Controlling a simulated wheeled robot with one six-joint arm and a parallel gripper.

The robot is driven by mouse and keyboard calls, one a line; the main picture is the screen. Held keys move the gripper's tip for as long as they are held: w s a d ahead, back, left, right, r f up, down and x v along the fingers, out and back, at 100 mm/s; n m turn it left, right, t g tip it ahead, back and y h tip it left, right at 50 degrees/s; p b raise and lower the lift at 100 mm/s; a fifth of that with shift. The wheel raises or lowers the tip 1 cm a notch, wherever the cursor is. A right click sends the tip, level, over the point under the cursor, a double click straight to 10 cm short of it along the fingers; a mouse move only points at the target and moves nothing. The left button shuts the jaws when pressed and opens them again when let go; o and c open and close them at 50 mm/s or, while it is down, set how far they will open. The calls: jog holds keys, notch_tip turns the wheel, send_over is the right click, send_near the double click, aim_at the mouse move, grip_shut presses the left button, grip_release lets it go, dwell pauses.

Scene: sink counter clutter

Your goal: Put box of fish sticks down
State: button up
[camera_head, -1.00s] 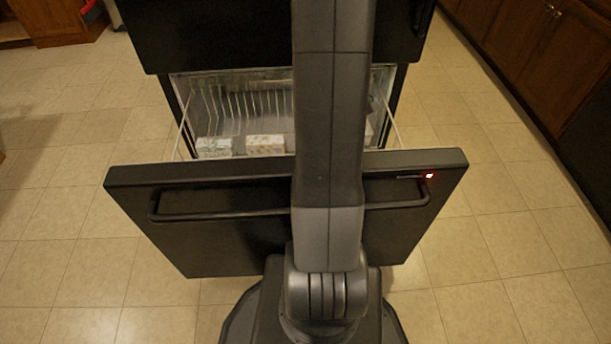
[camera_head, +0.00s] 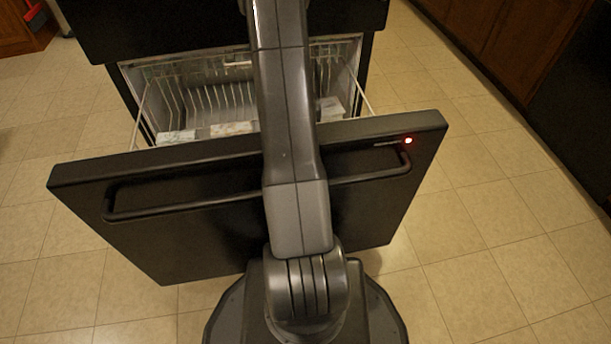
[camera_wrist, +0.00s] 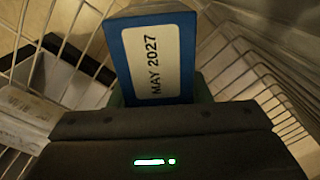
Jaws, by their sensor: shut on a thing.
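The box of fish sticks (camera_wrist: 158,55) shows in the wrist view as a blue box with a white label reading "MAY 2027". My gripper (camera_wrist: 160,92) is shut on it and holds its near end. The box points away from my gripper, over or inside the wire basket (camera_wrist: 255,70); I cannot tell whether it touches the bottom. In the head view my arm hides the gripper and most of what it holds. The open freezer drawer (camera_head: 230,185) has a black front with a bar handle.
Pale boxes (camera_head: 232,129) lie along the front of the drawer. Another pale item (camera_head: 331,108) lies at its right. A white package (camera_wrist: 28,108) is at the left in the wrist view. Wooden cabinets (camera_head: 500,45) stand at the right; the tiled floor (camera_head: 490,215) is clear.

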jog(key=shift+f+b, duration=0.75)
jog(key=shift+f, duration=1.3)
jog(key=shift+f, duration=0.15)
jog(key=o, duration=1.2)
notch_tip(320, 180, up, 12)
jog(key=p, duration=0.4)
